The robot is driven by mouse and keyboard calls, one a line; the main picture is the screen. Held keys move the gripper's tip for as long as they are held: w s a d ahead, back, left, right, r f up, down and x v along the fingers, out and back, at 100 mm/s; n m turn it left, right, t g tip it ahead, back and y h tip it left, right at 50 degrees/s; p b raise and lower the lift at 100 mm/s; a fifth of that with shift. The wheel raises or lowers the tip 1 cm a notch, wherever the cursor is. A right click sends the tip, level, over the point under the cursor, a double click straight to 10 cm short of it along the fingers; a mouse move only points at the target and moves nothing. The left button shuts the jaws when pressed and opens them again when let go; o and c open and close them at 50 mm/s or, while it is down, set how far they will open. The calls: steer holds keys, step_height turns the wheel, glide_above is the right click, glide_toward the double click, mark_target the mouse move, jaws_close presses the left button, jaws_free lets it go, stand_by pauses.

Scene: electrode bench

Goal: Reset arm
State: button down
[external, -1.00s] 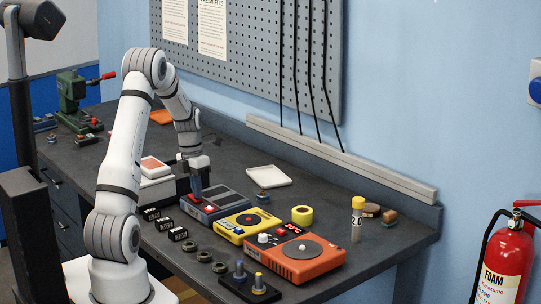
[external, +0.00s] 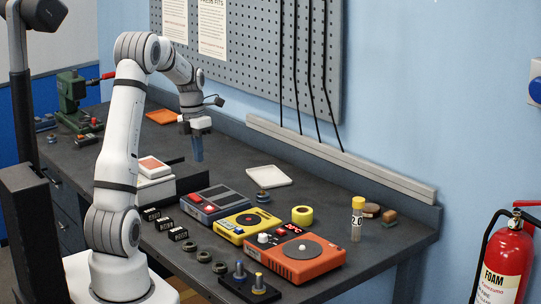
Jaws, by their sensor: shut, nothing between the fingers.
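My gripper (external: 197,150) hangs at the end of my white arm, pointing down. It is shut and empty, raised above the back left part of the dark bench (external: 228,158). The blue-grey device with a red button (external: 209,203) lies on the bench in front of it and to the right, apart from the gripper. A yellow device (external: 247,225) and an orange device with a round grey plate (external: 301,258) stand in a row to the right.
A white tray (external: 268,176), a yellow roll (external: 302,215) and a yellow-capped bottle (external: 357,218) stand on the bench. Black labelled blocks (external: 164,224) and dark rings (external: 204,256) lie along the front. A pegboard (external: 260,55) is behind. A green press (external: 72,100) stands far left.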

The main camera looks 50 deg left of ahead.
steer(key=shift+d+r, duration=0.2)
steer(key=shift+r, duration=0.75)
steer(key=s+d+r+m+t+y, duration=0.1)
steer(key=s+d+r+m, duration=0.2)
steer(key=d+m, duration=0.5)
steer(key=s+d+r+m, duration=0.3)
steer(key=d+r+m, duration=0.1)
steer(key=d+m, duration=0.5)
steer(key=s+d+f+m+t, duration=0.1)
steer(key=s+d+m+t, duration=0.1)
steer(key=s+d+m, duration=0.9)
steer(key=s+m, duration=0.2)
steer(key=m, duration=0.6)
steer(key=shift+d+f+y, duration=0.2)
steer(key=shift+y, duration=0.1)
